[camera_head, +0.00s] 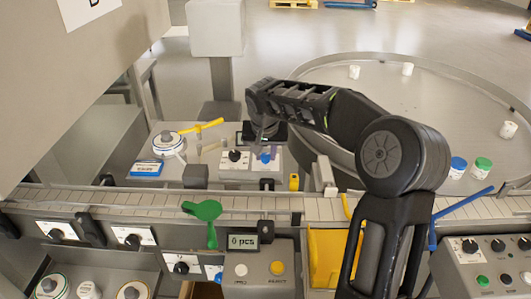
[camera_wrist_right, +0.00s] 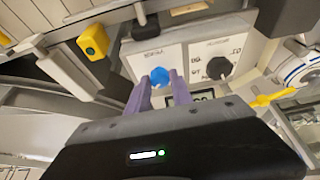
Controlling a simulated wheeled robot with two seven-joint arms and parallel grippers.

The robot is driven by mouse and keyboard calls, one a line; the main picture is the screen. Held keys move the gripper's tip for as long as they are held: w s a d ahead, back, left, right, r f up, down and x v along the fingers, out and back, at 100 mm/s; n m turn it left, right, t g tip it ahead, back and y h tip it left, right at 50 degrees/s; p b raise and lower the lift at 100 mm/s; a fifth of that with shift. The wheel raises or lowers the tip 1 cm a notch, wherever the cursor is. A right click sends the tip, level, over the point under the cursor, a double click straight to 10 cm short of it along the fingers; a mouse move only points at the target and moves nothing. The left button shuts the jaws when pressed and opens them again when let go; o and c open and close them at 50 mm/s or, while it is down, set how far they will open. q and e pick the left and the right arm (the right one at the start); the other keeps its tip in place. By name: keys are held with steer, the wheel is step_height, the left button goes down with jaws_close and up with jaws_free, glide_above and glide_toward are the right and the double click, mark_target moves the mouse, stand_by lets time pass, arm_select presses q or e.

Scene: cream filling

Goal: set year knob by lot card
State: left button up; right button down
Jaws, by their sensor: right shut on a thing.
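A white panel behind the conveyor carries a black knob (camera_head: 235,155) and a blue knob (camera_head: 265,158). In the right wrist view the blue knob (camera_wrist_right: 160,76) sits between the purple fingers and the black knob (camera_wrist_right: 219,67) is to its right. My right gripper (camera_wrist_right: 160,90) is shut on the blue knob; from the head it shows (camera_head: 268,151) at the end of my bent arm. The panel's lettering is upside down in the wrist view and too small to read surely. I cannot identify a lot card. My left gripper is not in view.
A conveyor (camera_head: 120,200) crosses in front of the panel. A green paddle (camera_head: 206,210) and a counter (camera_head: 243,241) reading "0 pcs" stand nearer. A yellow-handled tool (camera_head: 202,126) lies left of the panel, above a blue-and-white label (camera_head: 147,168). A round table (camera_head: 440,100) holds several jars.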

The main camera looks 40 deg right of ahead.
steer(key=shift+n, duration=0.3)
steer(key=shift+d+r+n+t+y, duration=0.1)
steer(key=shift+n+t+y, duration=0.2)
steer(key=shift+n, duration=0.5)
steer(key=n+y+p, duration=0.1)
steer(key=n, duration=0.2)
steer(key=shift+d+p, duration=0.1)
steer(key=shift+p, duration=0.2)
steer(key=shift+d+n+y+p, duration=0.1)
steer(key=shift+n+y+p, duration=0.5)
steer(key=shift+n, duration=1.2)
steer(key=c, duration=1.1)
jaws_free()
steer(key=shift+c, duration=0.2)
steer(key=shift+s, duration=0.1)
steer(key=b+v, duration=0.1)
steer(key=v, duration=0.6)
steer(key=shift+s+r+b, duration=0.2)
steer(key=shift+r+b, duration=0.05)
steer(key=shift+b, duration=0.05)
